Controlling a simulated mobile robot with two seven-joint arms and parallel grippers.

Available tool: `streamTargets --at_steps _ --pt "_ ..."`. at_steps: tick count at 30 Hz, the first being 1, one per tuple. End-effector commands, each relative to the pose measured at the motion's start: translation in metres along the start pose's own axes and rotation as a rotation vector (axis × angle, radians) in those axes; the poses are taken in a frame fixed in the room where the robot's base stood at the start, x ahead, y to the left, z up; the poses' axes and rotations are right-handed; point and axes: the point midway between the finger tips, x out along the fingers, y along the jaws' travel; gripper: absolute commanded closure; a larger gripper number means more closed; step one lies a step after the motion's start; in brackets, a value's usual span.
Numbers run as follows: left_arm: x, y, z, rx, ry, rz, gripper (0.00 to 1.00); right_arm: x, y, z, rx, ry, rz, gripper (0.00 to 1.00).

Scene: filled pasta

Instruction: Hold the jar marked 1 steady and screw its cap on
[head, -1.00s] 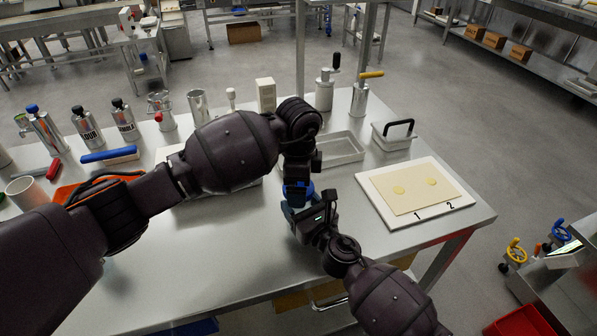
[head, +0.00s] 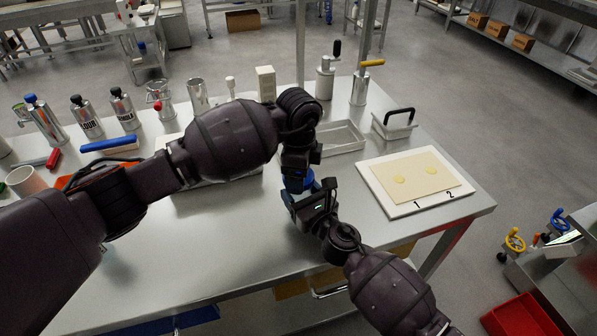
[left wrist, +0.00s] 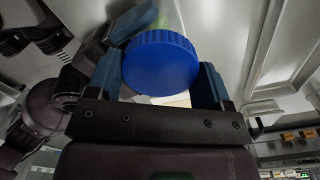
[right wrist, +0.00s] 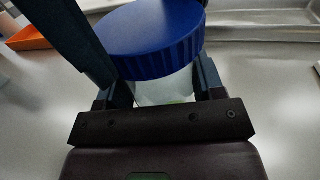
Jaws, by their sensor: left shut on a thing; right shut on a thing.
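A blue ribbed cap (right wrist: 155,38) sits over the mouth of a pale, translucent jar (right wrist: 166,88) in the right wrist view. My right gripper (right wrist: 165,75) is shut on the jar below the cap. My left gripper (left wrist: 160,70) is shut around the cap (left wrist: 160,63), with one finger on each side of it. In the head view the left gripper (head: 298,182) points down from above and the right gripper (head: 308,204) comes in from the front. They nearly hide the jar, and its number is not visible.
A white board with a pasta sheet (head: 412,182), marked 1 and 2, lies to the right. A grey tray (head: 343,138) and a black-handled container (head: 393,124) stand behind. Flour canisters (head: 87,117) stand back left. The front tabletop (head: 215,240) is clear.

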Motion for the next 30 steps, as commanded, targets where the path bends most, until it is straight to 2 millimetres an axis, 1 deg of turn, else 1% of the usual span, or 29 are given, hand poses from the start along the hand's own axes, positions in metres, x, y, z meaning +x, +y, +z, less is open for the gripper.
streamTargets --at_steps 9,30 --pt "-0.0007 -0.0005 0.0002 0.503 -0.002 -0.001 0.55 0.0000 0.0000 -0.0001 0.000 0.000 0.000 1.00" --pt "0.0004 -0.0001 -0.0001 1.588 -0.002 0.001 0.55 0.0000 -0.0001 -0.0002 0.000 0.000 0.000 1.00"
